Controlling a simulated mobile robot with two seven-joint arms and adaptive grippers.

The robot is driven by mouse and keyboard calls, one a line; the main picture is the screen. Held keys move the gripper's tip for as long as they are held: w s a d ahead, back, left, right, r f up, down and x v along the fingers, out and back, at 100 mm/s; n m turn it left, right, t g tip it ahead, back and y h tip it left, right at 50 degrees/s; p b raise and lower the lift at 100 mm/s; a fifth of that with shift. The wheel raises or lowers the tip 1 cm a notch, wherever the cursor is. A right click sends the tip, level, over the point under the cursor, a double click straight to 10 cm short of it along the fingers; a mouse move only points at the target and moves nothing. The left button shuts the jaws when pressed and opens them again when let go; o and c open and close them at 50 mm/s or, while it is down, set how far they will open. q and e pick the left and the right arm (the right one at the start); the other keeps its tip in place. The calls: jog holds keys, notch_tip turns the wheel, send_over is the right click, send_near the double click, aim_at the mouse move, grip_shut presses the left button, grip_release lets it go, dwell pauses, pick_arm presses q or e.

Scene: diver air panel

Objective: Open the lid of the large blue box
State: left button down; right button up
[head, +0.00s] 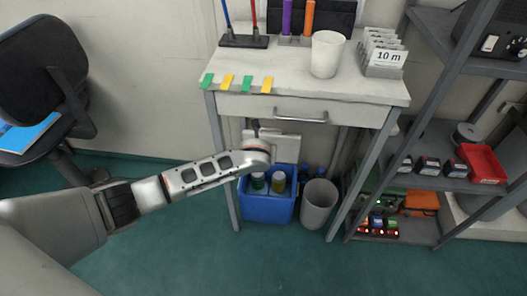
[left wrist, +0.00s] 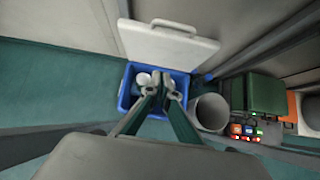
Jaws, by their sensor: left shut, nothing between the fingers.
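The large blue box (head: 267,209) stands on the floor under the white table. Its white lid (head: 283,139) is raised behind it, near the wall. In the left wrist view the lid (left wrist: 165,45) stands up behind the box (left wrist: 127,90), its handle near the upper edge. The box's top is uncovered and bottles with green and yellow labels show inside. My left gripper (left wrist: 160,84) is shut and empty, over the box opening and in front of the lid; its fingertips appear apart from the lid. In the head view its fingers are largely hidden. My right gripper is not in view.
A grey bin (head: 318,204) stands right of the box. The table (head: 300,97) with its drawer overhangs the box, and its legs flank the space. A shelf (head: 430,160) with red and black items stands at right. Green floor is clear in front.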

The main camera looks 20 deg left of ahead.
pick_arm(q)
jog(key=t+y+b, duration=0.1)
jog(key=t+b, duration=0.2)
jog(key=b, duration=0.5)
send_near(270, 136)
notch_tip(270, 136, down, 4)
jog(key=w, duration=0.2)
jog(key=w+a+r, duration=0.1)
jog(key=w, duration=0.1)
jog(key=shift+a+r, duration=0.2)
jog(key=shift+r, duration=0.1)
jog(key=shift+w+a+r+b, duration=0.2)
jog(key=shift+w+r+b, duration=0.15)
jog(key=shift+w+r, duration=0.35)
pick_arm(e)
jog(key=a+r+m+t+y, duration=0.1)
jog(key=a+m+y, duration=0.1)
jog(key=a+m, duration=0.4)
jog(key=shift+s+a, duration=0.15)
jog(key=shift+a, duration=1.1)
pick_arm(q)
jog(key=shift+f, duration=0.1)
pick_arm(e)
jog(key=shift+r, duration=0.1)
